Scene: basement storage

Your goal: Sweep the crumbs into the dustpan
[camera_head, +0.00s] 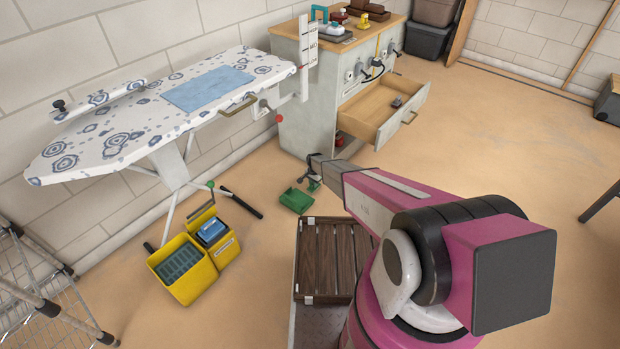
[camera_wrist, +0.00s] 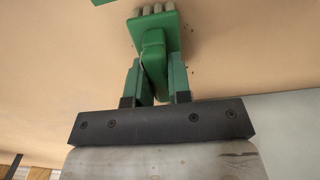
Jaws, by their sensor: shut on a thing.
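My gripper (camera_wrist: 155,68) is shut on the green handle of a hand brush (camera_wrist: 153,32) with pale bristles at its far end. In the head view the brush (camera_head: 314,186) hangs below my gripper (camera_head: 313,174), close to the floor. The green dustpan (camera_head: 295,201) lies on the floor just left of the brush. A green edge at the top of the wrist view (camera_wrist: 104,2) looks like part of it. A few dark crumbs (camera_wrist: 192,70) show on the floor right of the brush in the wrist view. I cannot tell whether the bristles touch the floor.
A yellow mop bucket (camera_head: 184,268) stands left of the dustpan, below an ironing board (camera_head: 130,122). A workbench (camera_head: 318,92) with an open drawer (camera_head: 384,108) stands behind my gripper. A dark slatted wooden piece (camera_head: 332,258) is in front.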

